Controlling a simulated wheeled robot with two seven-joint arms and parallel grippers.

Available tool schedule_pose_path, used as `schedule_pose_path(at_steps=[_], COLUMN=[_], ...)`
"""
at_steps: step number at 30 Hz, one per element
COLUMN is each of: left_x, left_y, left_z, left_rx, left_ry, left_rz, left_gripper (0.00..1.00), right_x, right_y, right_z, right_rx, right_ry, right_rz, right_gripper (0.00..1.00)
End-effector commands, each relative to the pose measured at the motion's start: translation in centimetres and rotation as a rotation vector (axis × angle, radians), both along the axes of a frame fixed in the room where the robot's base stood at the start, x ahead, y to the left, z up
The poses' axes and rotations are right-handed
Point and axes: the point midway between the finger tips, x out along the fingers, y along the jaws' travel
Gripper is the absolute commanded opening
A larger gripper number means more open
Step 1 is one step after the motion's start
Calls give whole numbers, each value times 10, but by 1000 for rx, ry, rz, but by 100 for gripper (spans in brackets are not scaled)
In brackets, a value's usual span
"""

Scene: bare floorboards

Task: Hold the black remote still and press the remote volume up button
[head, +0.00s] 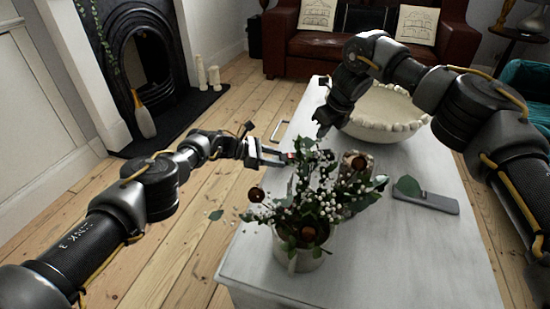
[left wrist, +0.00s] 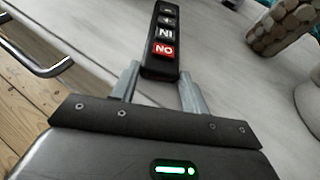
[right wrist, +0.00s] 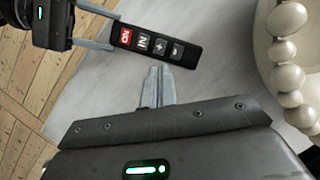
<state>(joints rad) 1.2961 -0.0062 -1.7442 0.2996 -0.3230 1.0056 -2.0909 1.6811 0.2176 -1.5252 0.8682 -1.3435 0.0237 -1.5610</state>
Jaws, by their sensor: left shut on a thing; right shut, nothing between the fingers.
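The black remote (left wrist: 165,42) has a red button at the end near my left gripper, then several dark buttons with white marks, one of them a plus (right wrist: 160,46). In the head view only a little of the remote (head: 291,156) shows behind the plant. My left gripper (left wrist: 160,88) is shut on the remote's red-button end; its two fingers also show in the right wrist view (right wrist: 95,27). My right gripper (right wrist: 158,86) is shut and empty, its tips a little apart from the remote in the picture. In the head view it points down (head: 321,127) behind the plant.
A vase of leaves and berries (head: 300,257) stands on the white table (head: 390,265) in front of the grippers. A beaded bowl (head: 385,118) is close beside my right gripper. A flat grey object (head: 427,202) lies at right. The table's near right is clear.

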Motion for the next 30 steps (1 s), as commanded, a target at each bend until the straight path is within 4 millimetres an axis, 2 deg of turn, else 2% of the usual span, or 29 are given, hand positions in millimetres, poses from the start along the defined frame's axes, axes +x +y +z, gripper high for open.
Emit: schedule_pose_path(at_steps=[5,9,11,14,21,24,30], left_x=[0,0,0,0,0,0,0], left_y=[0,0,0,0,0,0,0], left_z=[0,0,0,0,0,0,0], left_rx=[0,0,0,0,0,0,0], left_ry=[0,0,0,0,0,0,0], left_rz=[0,0,0,0,0,0,0], left_gripper=[19,19,19,19,19,19,19], right_x=[2,12,20,28,25,24,25], right_y=[-8,-42,-47,-41,2,14,16], right_z=[2,1,0,1,10,17,18], right_rx=[-3,-14,34,173,499,578,613], right_ry=[-3,-54,-98,-138,-83,-49,-16], right_rz=[-12,-34,-71,-173,-365,-420,-482], right_gripper=[0,0,0,0,0,0,0])
